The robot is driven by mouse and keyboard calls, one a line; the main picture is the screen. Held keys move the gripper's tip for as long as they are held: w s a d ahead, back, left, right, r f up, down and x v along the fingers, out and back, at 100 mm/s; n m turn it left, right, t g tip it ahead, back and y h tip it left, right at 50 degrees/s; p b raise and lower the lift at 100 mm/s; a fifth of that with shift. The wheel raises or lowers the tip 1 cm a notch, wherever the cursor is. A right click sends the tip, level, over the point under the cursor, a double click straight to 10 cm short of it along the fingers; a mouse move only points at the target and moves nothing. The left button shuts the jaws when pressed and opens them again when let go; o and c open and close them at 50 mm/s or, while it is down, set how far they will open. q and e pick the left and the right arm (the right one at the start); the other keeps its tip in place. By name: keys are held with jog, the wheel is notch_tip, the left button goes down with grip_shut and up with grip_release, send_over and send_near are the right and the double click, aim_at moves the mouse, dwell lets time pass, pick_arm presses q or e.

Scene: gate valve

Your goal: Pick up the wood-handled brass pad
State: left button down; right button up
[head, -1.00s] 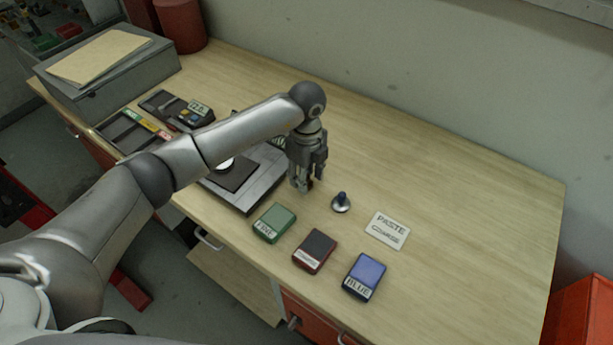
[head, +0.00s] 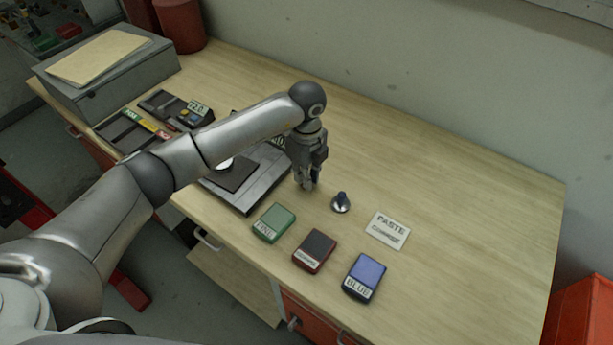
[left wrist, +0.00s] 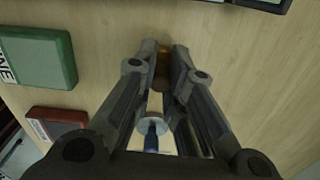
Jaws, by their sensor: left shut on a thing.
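The wood-handled brass pad (left wrist: 162,72) shows in the left wrist view as a small brown and brass-coloured piece between my fingers. My left gripper (left wrist: 163,54) is shut on it, and the fingers hide most of it. In the head view my left gripper (head: 307,184) points down, low over the table, just right of the dark plate. The pad is hidden behind the fingers there. I cannot tell whether it still touches the table. My right gripper is not in view.
A blue-knobbed metal pad (head: 341,204) stands close to the right of my gripper. Green (head: 273,222), red (head: 315,250) and blue (head: 364,277) blocks lie in front, with a paste card (head: 387,230). A dark plate (head: 250,190) lies left. The table's right side is clear.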

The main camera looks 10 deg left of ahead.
pick_arm(q)
jog(key=shift+r+b, duration=0.55)
jog(key=s+r+b, duration=0.5)
jog(key=s+r, duration=0.6)
jog(key=s, duration=0.3)
jog(key=shift+d+r, duration=0.35)
jog(key=shift+d, duration=0.1)
jog(key=c, duration=2.1)
grip_release()
grip_shut()
